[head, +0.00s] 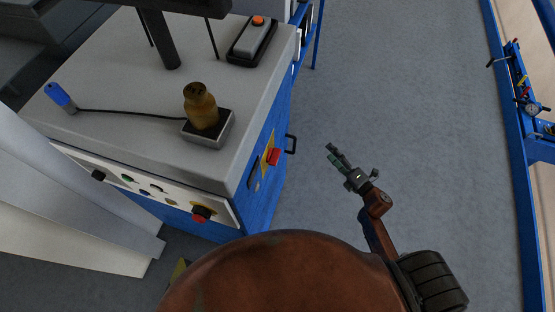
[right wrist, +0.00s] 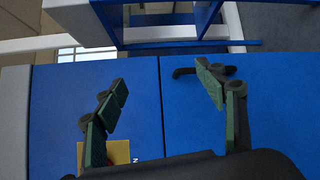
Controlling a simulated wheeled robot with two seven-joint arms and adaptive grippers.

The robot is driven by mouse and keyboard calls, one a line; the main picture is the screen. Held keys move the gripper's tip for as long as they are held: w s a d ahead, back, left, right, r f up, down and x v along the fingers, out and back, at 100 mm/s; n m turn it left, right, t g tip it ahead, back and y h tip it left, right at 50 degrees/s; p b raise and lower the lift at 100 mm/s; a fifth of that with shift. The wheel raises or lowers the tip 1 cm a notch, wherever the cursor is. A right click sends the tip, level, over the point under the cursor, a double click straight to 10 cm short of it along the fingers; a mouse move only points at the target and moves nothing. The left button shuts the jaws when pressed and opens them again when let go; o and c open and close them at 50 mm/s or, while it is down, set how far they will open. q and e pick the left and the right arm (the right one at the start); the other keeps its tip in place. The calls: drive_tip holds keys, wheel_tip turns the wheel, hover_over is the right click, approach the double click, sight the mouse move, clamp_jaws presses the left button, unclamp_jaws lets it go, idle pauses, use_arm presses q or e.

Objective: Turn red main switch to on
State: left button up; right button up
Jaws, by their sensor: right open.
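A red switch (head: 273,156) on a yellow plate sits on the blue side face of the cabinet (head: 284,106). Its exact handle position is too small to tell. My right gripper (head: 334,155) is to the right of that side face, apart from the switch, in free air. In the right wrist view the two green-padded fingers (right wrist: 166,82) are spread wide with nothing between them. My left gripper is not in view.
A black handle (head: 291,144) sticks out beside the switch and shows behind the right finger in the wrist view (right wrist: 187,72). Another red knob (head: 201,214) is on the front panel. A blue rack (head: 528,110) stands far right. Grey floor (head: 400,80) between is clear.

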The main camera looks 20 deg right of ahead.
drive_tip(key=a+r+n+y+b, duration=0.2)
drive_tip(key=a+r+n+y, duration=0.25)
drive_tip(key=r+n, duration=0.2)
drive_tip(key=n+g+y+b, duration=0.5)
drive_tip(key=n+g, duration=0.1)
drive_tip(key=n, duration=1.1)
approach(274, 156)
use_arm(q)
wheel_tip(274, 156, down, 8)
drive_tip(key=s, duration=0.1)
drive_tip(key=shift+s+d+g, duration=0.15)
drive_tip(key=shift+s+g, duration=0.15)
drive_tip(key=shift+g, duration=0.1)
use_arm(e)
drive_tip(key=x, duration=0.8)
drive_tip(key=shift+f+m, duration=0.1)
drive_tip(key=shift+m, duration=0.15)
drive_tip(key=shift+w, duration=0.1)
drive_tip(key=c, duration=1.1)
